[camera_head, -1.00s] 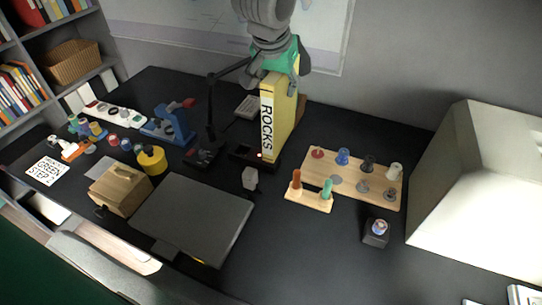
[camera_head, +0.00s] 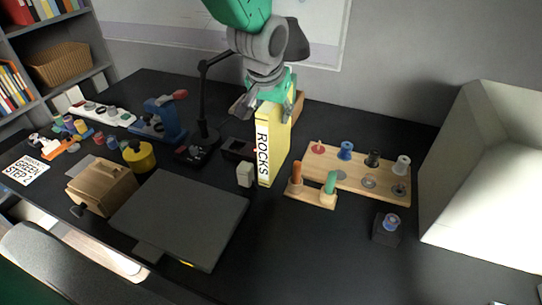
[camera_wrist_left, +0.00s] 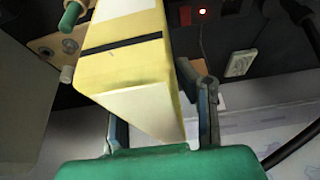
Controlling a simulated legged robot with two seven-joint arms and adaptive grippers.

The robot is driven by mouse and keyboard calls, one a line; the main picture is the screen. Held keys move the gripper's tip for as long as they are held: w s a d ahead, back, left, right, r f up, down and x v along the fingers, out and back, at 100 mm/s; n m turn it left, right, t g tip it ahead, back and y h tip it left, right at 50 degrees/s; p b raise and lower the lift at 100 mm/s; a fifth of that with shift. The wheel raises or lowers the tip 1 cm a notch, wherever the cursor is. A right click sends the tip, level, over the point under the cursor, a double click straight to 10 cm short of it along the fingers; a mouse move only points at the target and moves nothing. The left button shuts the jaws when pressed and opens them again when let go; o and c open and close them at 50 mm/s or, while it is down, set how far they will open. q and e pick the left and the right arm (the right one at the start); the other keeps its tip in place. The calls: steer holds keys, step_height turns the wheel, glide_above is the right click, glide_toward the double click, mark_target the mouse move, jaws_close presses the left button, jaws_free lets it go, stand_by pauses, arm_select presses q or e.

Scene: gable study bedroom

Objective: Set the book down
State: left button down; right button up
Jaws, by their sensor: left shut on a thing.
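The yellow book (camera_head: 272,145) with ROCKS on its spine stands upright over the dark desk in the head view. My left gripper (camera_head: 271,92) is shut on its upper end from above. The book's lower end is near the desk top, but I cannot tell whether it touches. In the left wrist view the book (camera_wrist_left: 127,60) sits between the two fingers of my left gripper (camera_wrist_left: 160,128). My right gripper is not in view.
The wooden peg board (camera_head: 350,190) and a small two-peg board (camera_head: 312,198) stand close right of the book. A flat grey panel (camera_head: 185,215) lies front left. A black lamp arm (camera_head: 204,95) rises behind left.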

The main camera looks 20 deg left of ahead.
mark_target(276, 140)
arm_select(q)
steer(key=f, duration=0.4)
steer(key=shift+d+f, duration=0.2)
steer(key=shift+f, duration=0.05)
steer(key=shift+a+f+b, duration=0.1)
steer(key=shift+f+b, duration=0.25)
steer(key=shift+f, duration=1.3)
steer(key=c, duration=1.2)
jaws_free()
